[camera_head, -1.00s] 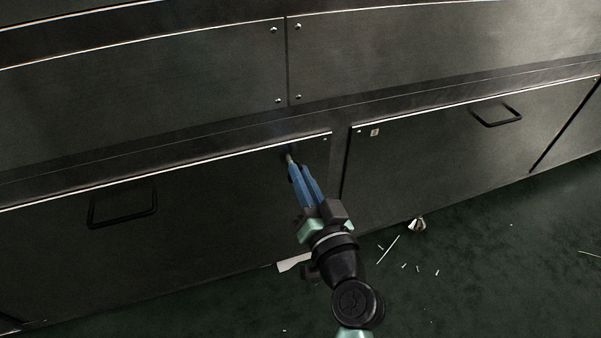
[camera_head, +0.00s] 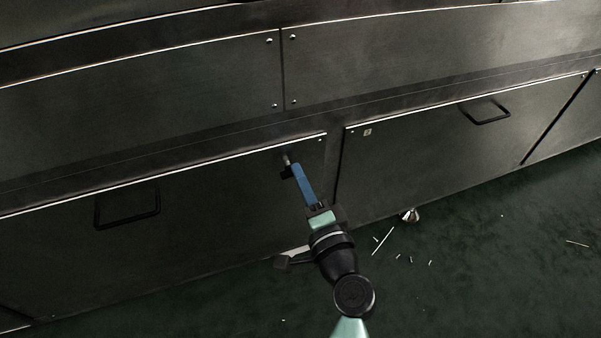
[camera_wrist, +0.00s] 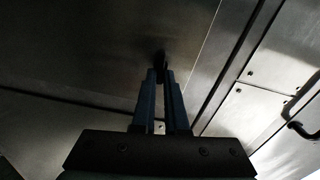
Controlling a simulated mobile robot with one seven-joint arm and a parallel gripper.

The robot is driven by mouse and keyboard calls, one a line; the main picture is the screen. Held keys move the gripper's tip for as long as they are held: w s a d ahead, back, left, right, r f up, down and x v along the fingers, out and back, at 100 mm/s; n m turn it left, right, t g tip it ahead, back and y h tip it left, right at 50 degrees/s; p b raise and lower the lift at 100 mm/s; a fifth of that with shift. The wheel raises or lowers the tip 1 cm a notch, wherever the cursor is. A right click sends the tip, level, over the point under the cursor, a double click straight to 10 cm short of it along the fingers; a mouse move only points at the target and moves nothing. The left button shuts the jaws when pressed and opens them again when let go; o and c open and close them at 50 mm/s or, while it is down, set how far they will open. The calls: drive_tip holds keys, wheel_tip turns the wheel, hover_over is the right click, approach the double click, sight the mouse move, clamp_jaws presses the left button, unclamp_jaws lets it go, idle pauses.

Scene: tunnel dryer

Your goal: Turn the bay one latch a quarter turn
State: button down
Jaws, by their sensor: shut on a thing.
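The bay one latch (camera_head: 286,160) is a small light stub with a dark part at the upper right of the left lower panel (camera_head: 225,190). My gripper (camera_head: 294,170) reaches up to it with blue fingers, seen nearly edge-on in the head view, so one finger hides the other. In the wrist view both fingers of my gripper (camera_wrist: 160,76) lie close on either side of the dark latch (camera_wrist: 160,62). They are shut on it. The fingertips hide part of the latch, so its exact angle is hard to read.
The left lower panel has a black bar handle (camera_head: 127,207). The right lower panel (camera_head: 430,140) has another handle (camera_head: 486,111) and a small pale label (camera_head: 367,132). Bolted upper panels (camera_head: 140,105) run above. A small foot or caster (camera_head: 409,215) and pale scraps (camera_head: 383,240) are on the dark green floor.

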drive_tip(key=shift+f+m, duration=0.1)
drive_tip(key=shift+m, duration=0.7)
drive_tip(key=shift+p, duration=0.3)
drive_tip(key=c, duration=0.9)
unclamp_jaws()
drive_tip(key=shift+c, duration=0.2)
drive_tip(key=shift+s, duration=0.1)
drive_tip(key=p+v, duration=0.2)
drive_tip(key=v, duration=1)
drive_tip(key=shift+s+p, duration=0.4)
drive_tip(key=shift+d, duration=0.15)
